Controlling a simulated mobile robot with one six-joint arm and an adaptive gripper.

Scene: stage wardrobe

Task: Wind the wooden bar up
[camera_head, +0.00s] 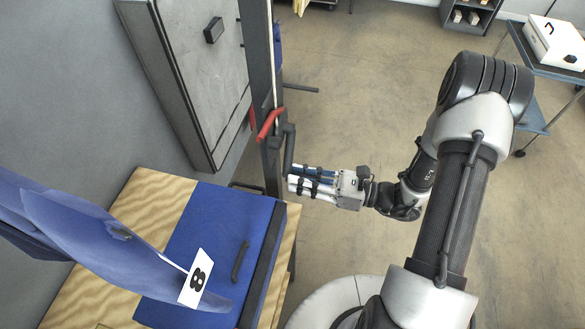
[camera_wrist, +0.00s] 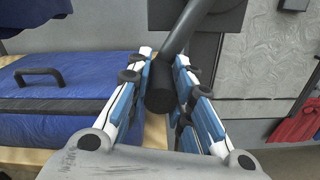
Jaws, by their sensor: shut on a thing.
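My gripper (camera_head: 290,182) is shut on a dark grey crank handle (camera_head: 289,150) at the side of an upright dark post (camera_head: 261,60). In the wrist view, the handle's round grip (camera_wrist: 160,98) sits between the two blue and white fingers (camera_wrist: 162,85), and its arm runs up to a dark housing. A red lever (camera_head: 268,125) is on the post just above and left of the handle. A thin pale strip (camera_head: 271,50) runs along the post above the lever. I cannot make out the wooden bar in either view.
A blue case (camera_head: 200,235) lies on a wooden-topped bench (camera_head: 150,200) left of my gripper. A blue cloth piece with a tag marked 8 (camera_head: 196,279) hangs over it. A grey panel (camera_head: 195,70) stands behind the post. The floor right of the post is mostly clear.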

